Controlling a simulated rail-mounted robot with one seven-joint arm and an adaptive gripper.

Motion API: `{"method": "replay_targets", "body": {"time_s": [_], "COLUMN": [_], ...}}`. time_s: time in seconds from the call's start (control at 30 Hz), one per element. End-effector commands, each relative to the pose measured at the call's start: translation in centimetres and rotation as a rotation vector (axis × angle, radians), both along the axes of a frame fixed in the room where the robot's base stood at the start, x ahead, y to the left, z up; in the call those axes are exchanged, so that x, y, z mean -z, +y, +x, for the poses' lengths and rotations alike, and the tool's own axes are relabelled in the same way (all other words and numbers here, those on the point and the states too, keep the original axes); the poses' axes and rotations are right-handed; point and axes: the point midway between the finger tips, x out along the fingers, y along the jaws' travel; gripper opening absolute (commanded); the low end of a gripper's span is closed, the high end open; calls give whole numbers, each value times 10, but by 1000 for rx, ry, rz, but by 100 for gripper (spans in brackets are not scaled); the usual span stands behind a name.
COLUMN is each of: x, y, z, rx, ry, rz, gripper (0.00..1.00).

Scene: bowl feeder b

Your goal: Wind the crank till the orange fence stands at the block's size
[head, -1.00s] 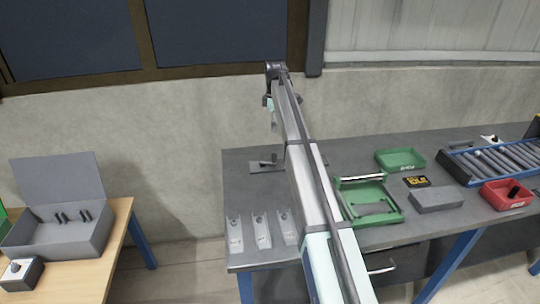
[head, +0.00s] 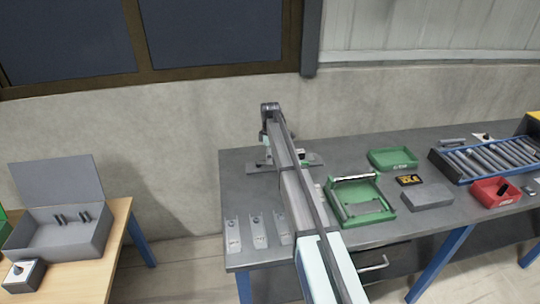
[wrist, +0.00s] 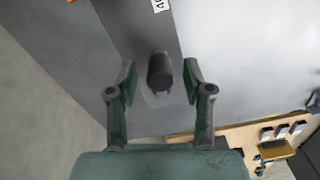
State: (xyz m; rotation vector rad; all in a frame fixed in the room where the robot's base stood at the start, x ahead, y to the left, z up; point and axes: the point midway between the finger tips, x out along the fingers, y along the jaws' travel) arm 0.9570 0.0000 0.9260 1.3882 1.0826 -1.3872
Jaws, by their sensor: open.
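In the wrist view a dark round crank knob (wrist: 160,75) stands up from a grey plate (wrist: 135,25). My gripper (wrist: 160,70) is open, one finger on each side of the knob, with visible gaps; contact is not seen. In the head view the grey crank fixture (head: 312,160) lies at the back left of the bench, and my arm's end covers much of it. A small orange patch (wrist: 70,1) at the wrist view's top edge may be the fence; I cannot tell. A white label (wrist: 160,5) is cut off there. I cannot tell which block sets the size.
Several small pale holders (head: 258,231) stand at the bench's front left. A green fixture (head: 362,200), green tray (head: 393,159), grey block (head: 428,197), red bin (head: 496,191) and roller conveyor (head: 485,160) are to the right. An open grey box (head: 62,232) is on the wooden table.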

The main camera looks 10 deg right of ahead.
Motion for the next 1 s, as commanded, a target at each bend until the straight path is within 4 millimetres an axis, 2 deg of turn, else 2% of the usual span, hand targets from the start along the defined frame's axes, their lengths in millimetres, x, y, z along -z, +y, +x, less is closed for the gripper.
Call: {"method": "replay_targets", "body": {"time_s": [0.23, 0.27, 0.3, 0.4, 0.77, 1.0], "x": [1, 1, 1, 1, 1, 2], "y": [0, 0, 0, 0, 0, 2], "z": [0, 0, 0, 0, -1, -7], "rx": [0, 0, 0, 0, 19, 115], "ry": [0, 0, 0, 0, 1, 1], "rz": [0, 0, 0, 0, 0, 0], "gripper": [51, 47, 33, 0, 0, 0]}}
